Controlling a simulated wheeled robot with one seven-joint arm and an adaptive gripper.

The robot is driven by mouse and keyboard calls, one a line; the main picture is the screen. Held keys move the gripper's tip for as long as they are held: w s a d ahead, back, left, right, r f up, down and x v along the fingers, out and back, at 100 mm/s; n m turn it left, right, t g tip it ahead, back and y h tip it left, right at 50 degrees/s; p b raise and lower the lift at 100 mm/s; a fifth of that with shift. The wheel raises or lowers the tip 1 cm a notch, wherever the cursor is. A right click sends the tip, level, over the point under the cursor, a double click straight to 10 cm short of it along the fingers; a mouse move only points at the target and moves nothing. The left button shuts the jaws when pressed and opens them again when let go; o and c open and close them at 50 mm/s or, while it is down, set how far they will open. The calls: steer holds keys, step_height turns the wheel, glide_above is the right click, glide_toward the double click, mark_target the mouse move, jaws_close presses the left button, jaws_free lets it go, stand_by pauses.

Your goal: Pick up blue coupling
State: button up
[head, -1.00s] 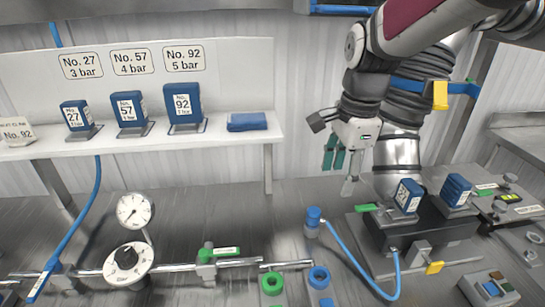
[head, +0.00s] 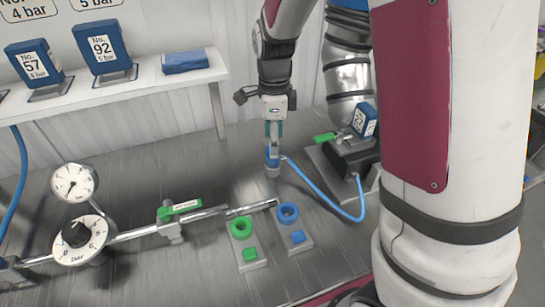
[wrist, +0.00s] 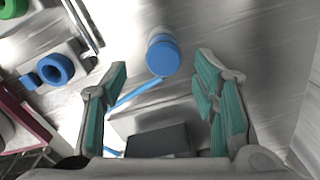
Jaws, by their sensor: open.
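The blue coupling (head: 272,160) stands on the metal bench, a small blue cylinder with a pale lower part and a blue hose (head: 318,190) running from it to the right. My gripper (head: 273,138) is above it, pointing down, with the fingertips close to its top. In the wrist view the coupling (wrist: 163,55) shows ahead of and between the two teal-padded fingers (wrist: 165,85). The fingers are wide apart and nothing is between the pads. Whether the fingertips overlap the coupling in height is hard to tell.
A green ring holder (head: 240,228) and a blue ring holder (head: 288,213) stand in front of the coupling. A pipe with a green-handled valve (head: 178,210) and gauges lies left. A dark block with a blue cartridge (head: 364,121) stands right. The shelf (head: 190,86) is behind.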

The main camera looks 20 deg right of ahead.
mark_target(276, 160)
steer(key=shift+w+f, duration=0.2)
steer(key=shift+f, duration=2.55)
steer(key=shift+c, duration=0.3)
jaws_close()
